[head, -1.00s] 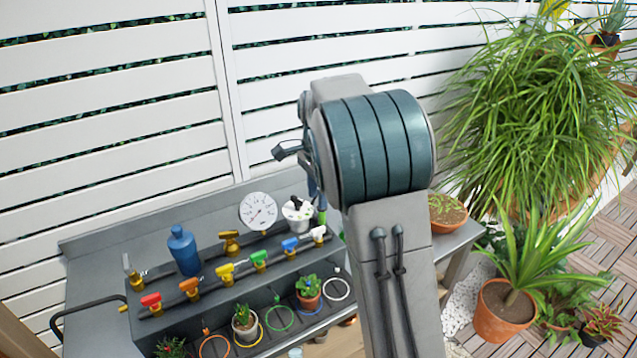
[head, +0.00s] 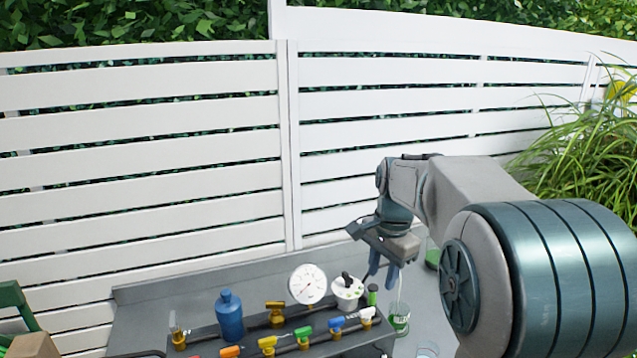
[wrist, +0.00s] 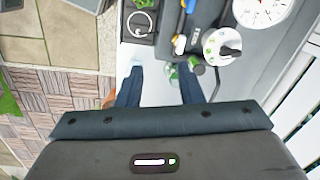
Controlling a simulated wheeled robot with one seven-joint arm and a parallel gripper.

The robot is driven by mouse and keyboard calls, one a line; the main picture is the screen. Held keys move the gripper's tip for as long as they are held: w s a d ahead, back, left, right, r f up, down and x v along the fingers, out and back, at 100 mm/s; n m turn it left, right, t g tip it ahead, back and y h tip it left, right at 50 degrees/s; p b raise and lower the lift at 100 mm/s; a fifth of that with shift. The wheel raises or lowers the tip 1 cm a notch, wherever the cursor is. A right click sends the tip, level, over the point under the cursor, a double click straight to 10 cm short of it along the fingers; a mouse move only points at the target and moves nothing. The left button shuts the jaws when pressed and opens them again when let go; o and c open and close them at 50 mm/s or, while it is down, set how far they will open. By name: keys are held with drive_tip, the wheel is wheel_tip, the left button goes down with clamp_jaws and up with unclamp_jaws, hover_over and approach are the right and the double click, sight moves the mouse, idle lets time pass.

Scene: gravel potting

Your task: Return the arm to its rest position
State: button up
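My gripper (head: 382,275) hangs fingers-down above the right part of the grey bench, near a white pot-like device with a black knob (head: 347,288). In the wrist view my gripper (wrist: 160,78) has its two dark blue fingers spread apart, with only bench surface and a small green item (wrist: 174,72) showing below between them. Nothing is held. My arm bends in from the right side of the head view, and its large teal joint hides the bench's right end.
The bench (head: 150,310) carries a dial gauge (head: 307,284), a blue bottle (head: 229,315), a row of coloured valves (head: 267,343) and a glass with green contents (head: 399,318). A white slatted fence (head: 140,150) stands behind. A grassy plant (head: 575,150) is at the right.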

drive_tip(key=s+f+n+t, duration=0.2)
drive_tip(key=s+n, duration=0.9)
drive_tip(key=s, duration=1.1)
wheel_tip(320, 180, down, 2)
drive_tip(key=shift+a+n+t, duration=0.15)
drive_tip(key=shift+n+t, duration=0.15)
drive_tip(key=shift+t, duration=0.1)
drive_tip(key=shift+a, duration=0.1)
